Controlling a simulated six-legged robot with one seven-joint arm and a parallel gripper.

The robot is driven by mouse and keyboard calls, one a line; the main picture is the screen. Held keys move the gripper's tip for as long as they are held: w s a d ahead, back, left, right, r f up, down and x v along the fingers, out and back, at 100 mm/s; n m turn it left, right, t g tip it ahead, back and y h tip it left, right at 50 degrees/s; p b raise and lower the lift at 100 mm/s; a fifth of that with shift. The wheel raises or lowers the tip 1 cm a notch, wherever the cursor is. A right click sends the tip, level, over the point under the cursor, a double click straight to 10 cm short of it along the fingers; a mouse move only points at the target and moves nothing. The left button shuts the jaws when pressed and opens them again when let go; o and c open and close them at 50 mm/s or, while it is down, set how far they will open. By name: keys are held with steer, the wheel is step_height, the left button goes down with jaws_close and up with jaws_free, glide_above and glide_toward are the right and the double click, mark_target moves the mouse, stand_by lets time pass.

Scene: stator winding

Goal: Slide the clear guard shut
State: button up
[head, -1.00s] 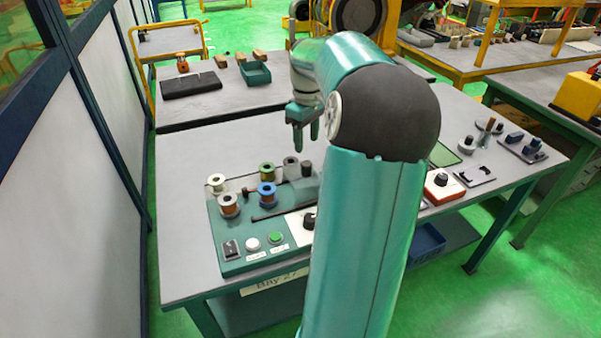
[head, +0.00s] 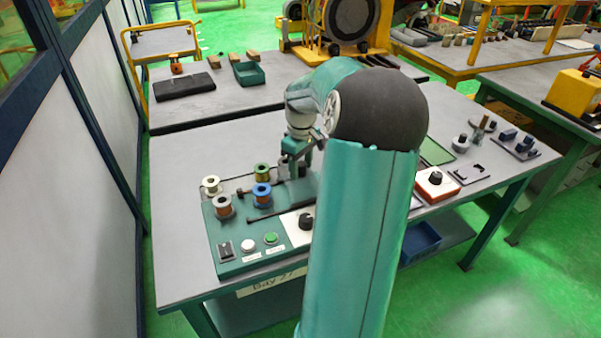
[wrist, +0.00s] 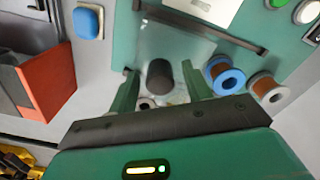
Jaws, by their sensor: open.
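The clear guard (wrist: 188,48) shows in the wrist view as a pale see-through panel over the green winding board (wrist: 110,40). A dark round post or knob (wrist: 160,75) stands in the gap between my fingers, and I cannot tell whether it is fixed to the guard. My gripper (wrist: 160,82) is open, one finger on each side of the knob, with no clear contact. In the head view my gripper (head: 297,170) points down at the board's far right part, and my arm hides some of it. The guard is hard to make out there.
Wire spools, including a blue one (head: 262,195) and a copper one (head: 223,207), stand left of my gripper. A dark rail (wrist: 205,30) crosses the board. A white button (head: 248,245) and a green button (head: 271,239) sit at the front. The table left of the board is clear.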

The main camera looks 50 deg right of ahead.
steer(key=c, duration=0.7)
steer(key=shift+w+a, duration=0.9)
steer(key=shift+a, duration=0.55)
steer(key=shift+w+a, duration=0.85)
steer(key=shift+a, duration=0.65)
steer(key=shift+w+a, duration=0.9)
steer(key=shift+a, duration=0.55)
steer(key=o, duration=0.7)
steer(key=shift+r, duration=0.15)
steer(key=shift+r, duration=2.85)
